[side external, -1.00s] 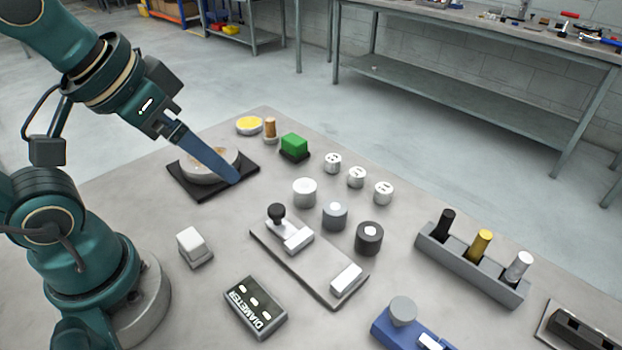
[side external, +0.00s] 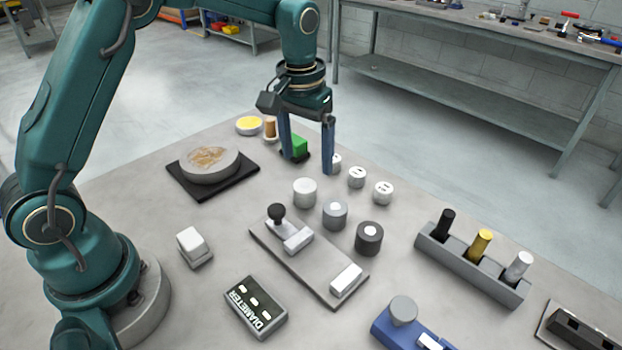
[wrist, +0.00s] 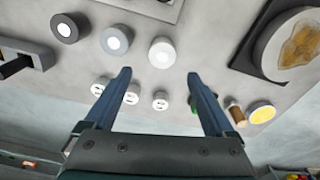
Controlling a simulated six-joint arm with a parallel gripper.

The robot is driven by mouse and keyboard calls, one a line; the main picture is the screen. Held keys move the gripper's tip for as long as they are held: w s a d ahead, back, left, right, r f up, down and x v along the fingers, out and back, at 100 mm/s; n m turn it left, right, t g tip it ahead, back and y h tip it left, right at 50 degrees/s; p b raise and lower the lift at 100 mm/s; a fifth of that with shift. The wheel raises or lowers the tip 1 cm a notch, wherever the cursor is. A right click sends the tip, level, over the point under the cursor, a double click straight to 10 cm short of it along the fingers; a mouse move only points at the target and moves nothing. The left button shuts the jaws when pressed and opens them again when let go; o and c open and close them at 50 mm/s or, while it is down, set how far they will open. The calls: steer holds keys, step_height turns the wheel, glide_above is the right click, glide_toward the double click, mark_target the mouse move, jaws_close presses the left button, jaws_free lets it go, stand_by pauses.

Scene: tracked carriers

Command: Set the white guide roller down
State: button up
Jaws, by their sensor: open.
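The white roller (side external: 305,193) stands upright on the table, beside a grey roller (side external: 334,215) and a dark roller (side external: 369,239). I take this plain white cylinder as the white guide roller. My gripper (side external: 307,166) points down, open and empty, above the table on the far side of it. In the wrist view the white roller (wrist: 162,53) shows just beyond the gap between the open fingertips (wrist: 158,74). Nothing lies between the fingers.
Small white dotted cylinders (side external: 356,177) stand near the gripper; one is partly hidden by a finger. A green block (side external: 298,144) is behind the fingers. A round disc on a black plate (side external: 210,166) lies left. A slotted plate (side external: 308,265) lies in front.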

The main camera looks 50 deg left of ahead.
mark_target(305, 185)
steer(key=shift+g, duration=0.4)
steer(key=f, duration=0.7)
steer(key=shift+s+f, duration=0.25)
jaws_close()
